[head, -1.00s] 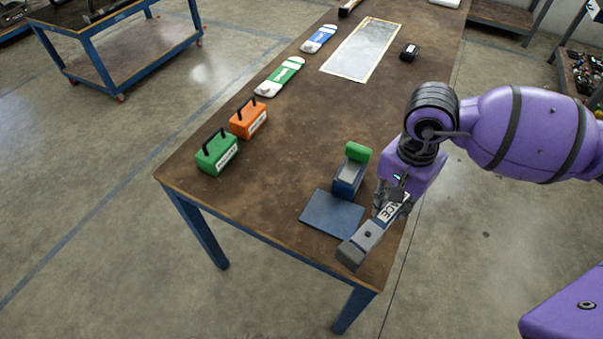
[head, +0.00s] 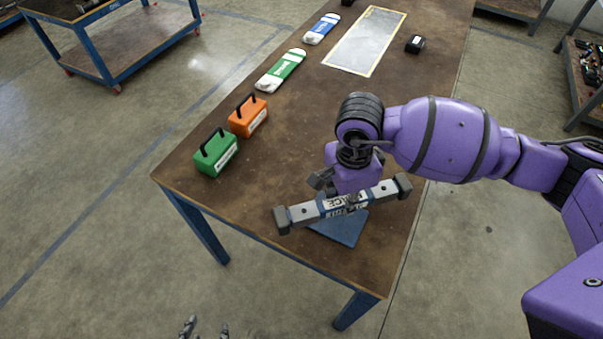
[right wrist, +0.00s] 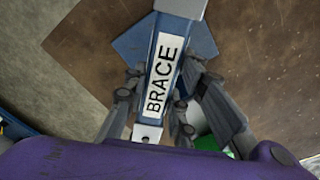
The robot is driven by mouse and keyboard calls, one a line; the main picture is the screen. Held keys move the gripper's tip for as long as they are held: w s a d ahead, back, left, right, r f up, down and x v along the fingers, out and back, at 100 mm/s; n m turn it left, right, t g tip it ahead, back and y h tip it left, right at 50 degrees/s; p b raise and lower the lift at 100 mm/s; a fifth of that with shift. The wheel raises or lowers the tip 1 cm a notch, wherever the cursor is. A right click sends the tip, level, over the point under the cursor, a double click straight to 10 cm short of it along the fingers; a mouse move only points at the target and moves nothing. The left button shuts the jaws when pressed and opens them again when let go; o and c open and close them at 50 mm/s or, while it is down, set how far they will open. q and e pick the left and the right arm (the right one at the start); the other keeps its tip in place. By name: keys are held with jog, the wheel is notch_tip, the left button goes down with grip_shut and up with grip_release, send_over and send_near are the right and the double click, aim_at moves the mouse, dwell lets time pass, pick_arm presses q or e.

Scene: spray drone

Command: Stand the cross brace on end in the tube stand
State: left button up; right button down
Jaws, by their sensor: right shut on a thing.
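The cross brace (head: 303,211) is a grey bar with dark end blocks and a blue middle with a white BRACE label. My right gripper (head: 342,199) is shut around its middle and holds it lying roughly level, crosswise over the tube stand. The label also shows in the right wrist view on the brace (right wrist: 163,75), between the fingers (right wrist: 160,105). The stand's blue base plate (head: 345,229) shows below the brace; its upright holder is hidden behind my gripper. My left gripper (head: 206,330) is at the bottom edge, its fingertips apart, empty.
A green case (head: 216,155) and an orange case (head: 249,117) stand at the table's left edge. The middle of the table is clear.

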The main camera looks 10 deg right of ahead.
aim_at(335, 219)
jog(key=shift+a+f, duration=0.4)
jog(key=shift+f, duration=0.05)
jog(key=f, duration=0.3)
jog(key=shift+s+a+f, duration=0.1)
jog(key=shift+a, duration=0.25)
jog(key=shift+f, duration=0.35)
jog(key=shift+f, duration=0.45)
jog(key=c, duration=1.5)
grip_release()
jog(key=shift+o, duration=0.2)
jog(key=shift+r, duration=0.1)
notch_tip(335, 219, up, 13)
jog(key=shift+a+f, duration=0.15)
